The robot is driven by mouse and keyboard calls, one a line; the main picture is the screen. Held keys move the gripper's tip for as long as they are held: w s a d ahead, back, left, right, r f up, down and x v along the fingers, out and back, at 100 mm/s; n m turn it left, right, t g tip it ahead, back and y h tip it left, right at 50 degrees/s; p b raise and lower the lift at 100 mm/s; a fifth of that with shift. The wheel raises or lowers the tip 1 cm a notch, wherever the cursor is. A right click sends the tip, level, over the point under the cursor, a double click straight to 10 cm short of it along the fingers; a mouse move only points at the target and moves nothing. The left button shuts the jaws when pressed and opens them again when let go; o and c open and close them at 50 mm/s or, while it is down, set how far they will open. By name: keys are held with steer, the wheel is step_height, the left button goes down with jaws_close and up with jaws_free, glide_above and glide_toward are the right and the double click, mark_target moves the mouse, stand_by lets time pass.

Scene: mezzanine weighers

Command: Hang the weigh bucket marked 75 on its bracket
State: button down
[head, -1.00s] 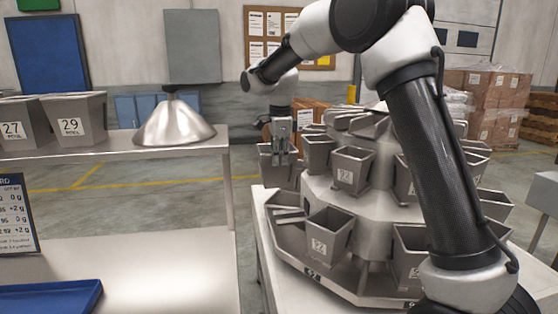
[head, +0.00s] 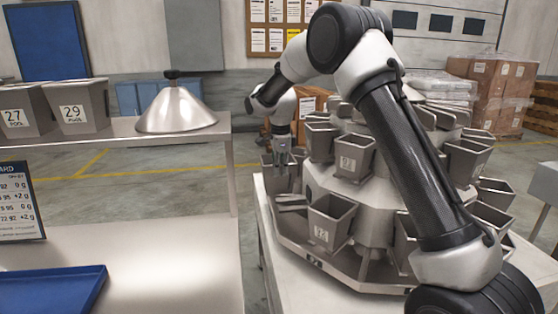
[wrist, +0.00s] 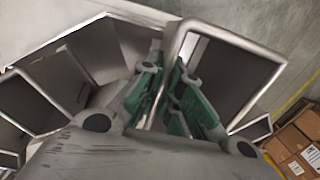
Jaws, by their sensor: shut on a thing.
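My gripper (head: 282,160) is shut on the wall of a grey metal weigh bucket (head: 268,178) at the left side of the round weigher (head: 310,185). In the wrist view, my gripper's green-padded fingers (wrist: 172,95) pinch the rim of this bucket (wrist: 225,75), whose open top faces the camera. No number shows on the held bucket, so I cannot read whether it is 75. The weigher's left side bears horizontal bracket arms (head: 291,203) just below and right of it. Whether the bucket touches a bracket is hidden.
Several other buckets hang around the weigher, close to the held one, including a lower front bucket (head: 330,220) and an upper one (head: 353,158). A steel bench (head: 150,255) at left holds a blue tray (head: 50,290); its shelf holds buckets 27 (head: 17,117) and 29 (head: 76,114) and a metal cone (head: 176,108).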

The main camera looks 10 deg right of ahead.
steer(key=f, duration=0.3)
steer(key=shift+d+f, duration=0.2)
steer(key=d, duration=0.4)
steer(key=shift+d+r, duration=0.1)
steer(key=shift+r, duration=0.05)
steer(key=shift+d+f, duration=0.2)
steer(key=shift+f, duration=1.5)
steer(key=c, duration=1.5)
jaws_free()
step_height(320, 180, up, 12)
glide_above(294, 175)
steer(key=s, duration=0.1)
steer(key=shift+s+a, duration=0.15)
